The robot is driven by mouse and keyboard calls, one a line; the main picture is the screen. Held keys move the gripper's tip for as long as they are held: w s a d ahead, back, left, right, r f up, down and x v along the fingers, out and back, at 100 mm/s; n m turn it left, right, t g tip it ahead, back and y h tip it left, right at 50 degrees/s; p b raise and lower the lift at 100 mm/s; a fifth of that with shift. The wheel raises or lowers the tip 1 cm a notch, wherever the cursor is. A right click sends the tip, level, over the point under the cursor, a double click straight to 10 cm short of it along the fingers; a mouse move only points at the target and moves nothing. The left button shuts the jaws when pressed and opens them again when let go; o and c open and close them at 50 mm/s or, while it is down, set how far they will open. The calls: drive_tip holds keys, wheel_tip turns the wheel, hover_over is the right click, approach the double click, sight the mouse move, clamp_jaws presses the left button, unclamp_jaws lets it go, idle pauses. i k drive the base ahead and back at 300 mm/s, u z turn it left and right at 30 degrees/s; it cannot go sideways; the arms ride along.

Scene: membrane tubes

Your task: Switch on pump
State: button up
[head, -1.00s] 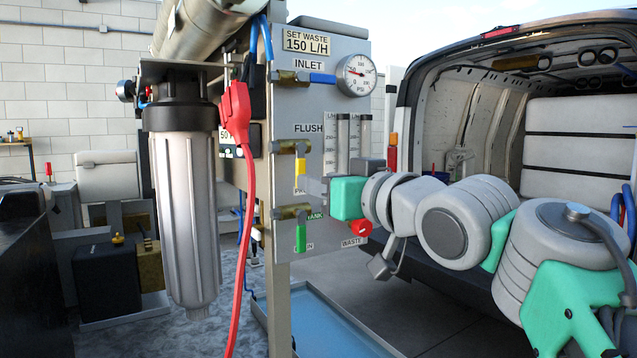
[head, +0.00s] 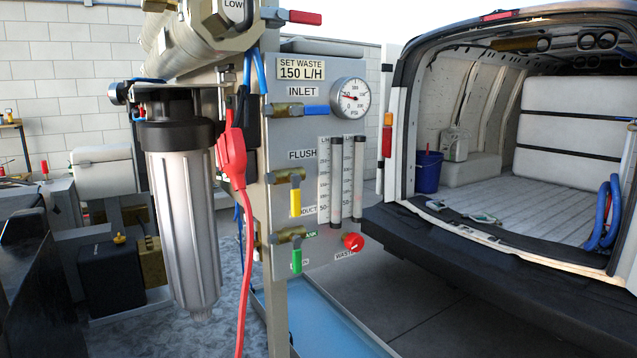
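A panel (head: 283,210) stands in the middle of the head view, with labels for inlet, flush, product and waste. A red plug-like connector (head: 233,158) on a red cable (head: 247,270) hangs at the panel's left edge. A black box-shaped unit (head: 110,277) with a yellow cap and a brass-coloured block beside it sits low at the left; I cannot tell whether it is the pump. No pump switch can be made out. My gripper and arm are out of view.
The panel carries a blue lever (head: 317,110), yellow handle (head: 295,202), green handle (head: 296,261), red waste knob (head: 352,242), gauge (head: 350,98) and two flow tubes. A filter housing (head: 183,220) hangs left. An open van (head: 480,255) stands right, with clear floor before it.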

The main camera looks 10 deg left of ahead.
sight(230, 113)
drive_tip(key=z, duration=2)
drive_tip(key=k, duration=1.45)
drive_tip(key=u, duration=2.15)
drive_tip(key=i, duration=0.5)
drive_tip(key=z, duration=0.05)
